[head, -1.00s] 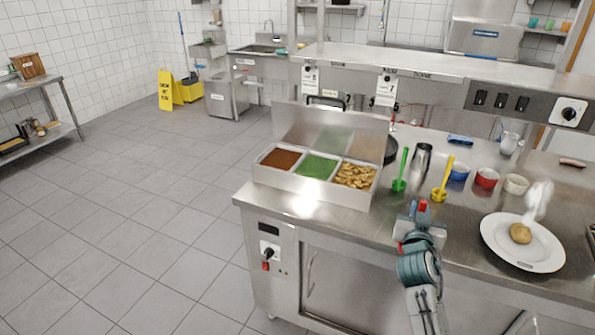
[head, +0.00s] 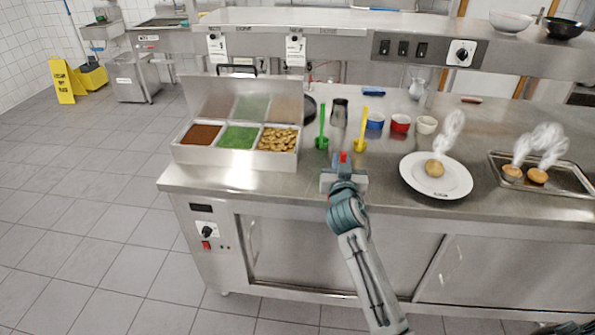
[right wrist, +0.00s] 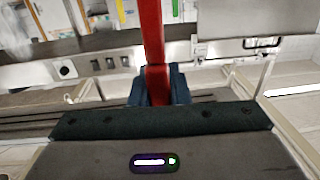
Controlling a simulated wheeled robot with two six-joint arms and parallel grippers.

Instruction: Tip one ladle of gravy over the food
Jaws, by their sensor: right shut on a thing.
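Brown gravy (head: 202,134) fills the left compartment of the steel warmer (head: 235,157). A round, tan piece of food (head: 434,168) sits steaming on the white plate (head: 455,184), right of the gripper. My left gripper is out of view.
Green (head: 322,141) and yellow (head: 361,144) ladles stand behind the gripper, beside a steel shaker (head: 339,112). Blue (head: 375,122), red (head: 400,123) and white (head: 426,125) bowls stand behind the plate. A steaming tray (head: 572,190) lies at right. A shelf (head: 330,18) overhangs the back.

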